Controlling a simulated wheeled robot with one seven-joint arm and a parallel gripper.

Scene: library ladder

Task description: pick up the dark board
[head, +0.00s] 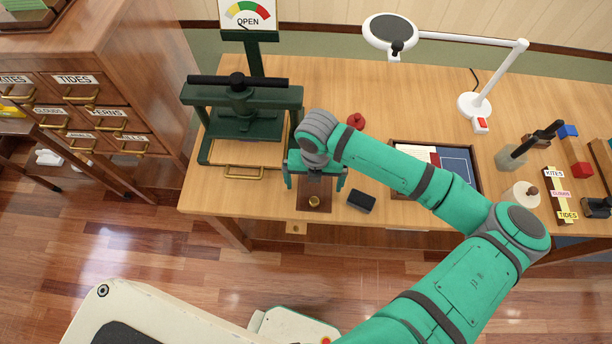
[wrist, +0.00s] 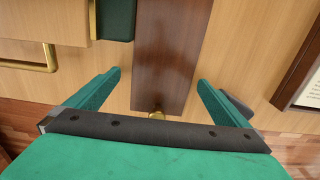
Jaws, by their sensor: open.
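The dark board (head: 304,203) is a dark brown wooden piece lying near the table's front edge, with a small brass knob (head: 314,201) at its near end. In the wrist view the dark board (wrist: 168,60) runs away from me down the middle, and the knob (wrist: 156,114) shows by the palm bar. My gripper (head: 315,181) is open above the board. In the wrist view the gripper's fingers (wrist: 158,77) are on either side of the board, apart from it and with nothing between them held. My gripper and arm hide the board's far part in the head view.
A green press (head: 242,110) with a brass-handled wooden drawer (head: 243,173) stands just left. A dark block (head: 361,201) lies close right of the board. A framed tray (head: 478,182) is farther right. A red knob-like object (head: 356,121) and a lamp (head: 474,105) stand behind.

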